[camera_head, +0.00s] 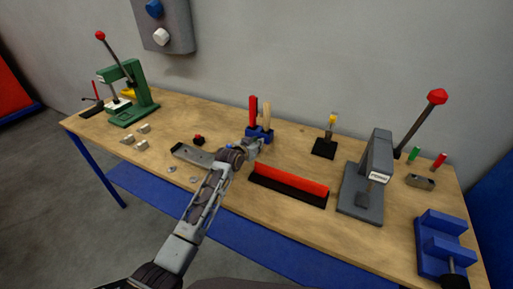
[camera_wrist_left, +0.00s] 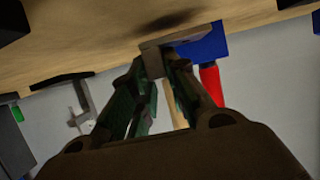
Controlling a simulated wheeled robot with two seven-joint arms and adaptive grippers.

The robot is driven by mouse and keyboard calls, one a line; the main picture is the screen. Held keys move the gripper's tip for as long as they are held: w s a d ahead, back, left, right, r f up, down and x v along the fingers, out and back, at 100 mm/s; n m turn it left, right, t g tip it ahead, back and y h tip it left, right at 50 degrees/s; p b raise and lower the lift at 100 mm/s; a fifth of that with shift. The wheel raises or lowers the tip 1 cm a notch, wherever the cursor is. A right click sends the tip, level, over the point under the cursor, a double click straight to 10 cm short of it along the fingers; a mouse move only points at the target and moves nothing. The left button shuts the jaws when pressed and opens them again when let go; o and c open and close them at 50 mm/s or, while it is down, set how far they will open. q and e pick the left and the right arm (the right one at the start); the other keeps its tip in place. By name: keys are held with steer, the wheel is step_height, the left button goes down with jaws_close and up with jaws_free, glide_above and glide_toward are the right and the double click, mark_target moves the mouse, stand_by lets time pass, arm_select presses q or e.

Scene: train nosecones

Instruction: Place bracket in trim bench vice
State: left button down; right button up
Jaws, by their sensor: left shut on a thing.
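My left gripper (camera_head: 247,148) is over the middle of the bench, just in front of the blue tool holder. In the left wrist view its fingertips (camera_wrist_left: 152,66) are shut on a small grey-brown piece, seemingly the bracket (camera_wrist_left: 155,48), held close to the bench top. In the head view the bracket is small and hard to separate from the gripper. A blue stepped vice (camera_head: 432,262) with a dark round knob stands at the right front corner, apart from the gripper; it looks like the trim bench vice. My right gripper is not in view.
The blue tool holder (camera_head: 261,134) carries red and tan handles. A red-topped black bar (camera_head: 290,184) and a grey lever press (camera_head: 374,165) stand between gripper and vice. A green press (camera_head: 130,95) and several small metal pieces (camera_head: 141,145) are at left.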

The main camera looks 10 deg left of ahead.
arm_select(q)
steer(key=shift+f, duration=0.85)
steer(key=c, duration=1.4)
jaws_free()
steer(key=shift+f, duration=0.15)
steer(key=shift+s+r, duration=0.1)
steer(key=shift+r, duration=0.1)
steer(key=shift+v, duration=5.9)
steer(key=shift+o, duration=0.4)
